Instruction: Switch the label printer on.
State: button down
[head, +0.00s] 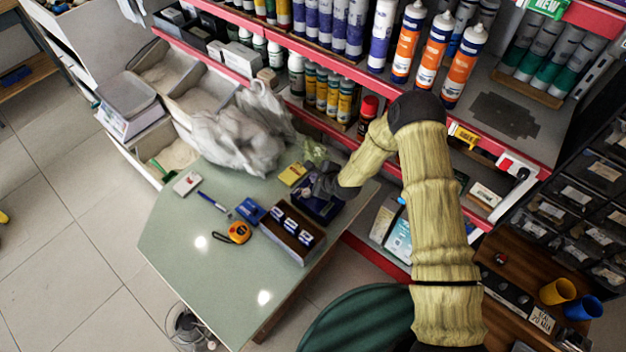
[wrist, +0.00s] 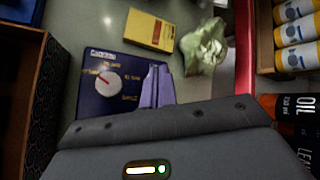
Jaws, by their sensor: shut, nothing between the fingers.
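The label printer is a dark blue box (head: 318,209) on the green table, with my gripper (head: 325,184) over it in the head view. In the wrist view the blue printer (wrist: 95,103) shows a round white dial (wrist: 107,84) with a red mark pointing to the upper left. Small pale labels around the dial are too blurred to read surely. My gripper (wrist: 155,70) is shut and empty, its fingers over the printer's right part, beside the dial. I cannot tell whether the fingers touch the printer.
A yellow box (wrist: 150,30) and crumpled pale paper (wrist: 205,47) lie beyond the printer. A brown box with blue packs (head: 292,233) stands close beside it. Shelves with bottles (head: 345,97) rise behind. The table's front-left part (head: 190,260) is clear.

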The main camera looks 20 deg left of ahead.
jog(key=shift+r, duration=0.45)
notch_tip(320, 180, up, 6)
jog(key=p, duration=0.3)
dwell(0.5)
dwell(0.5)
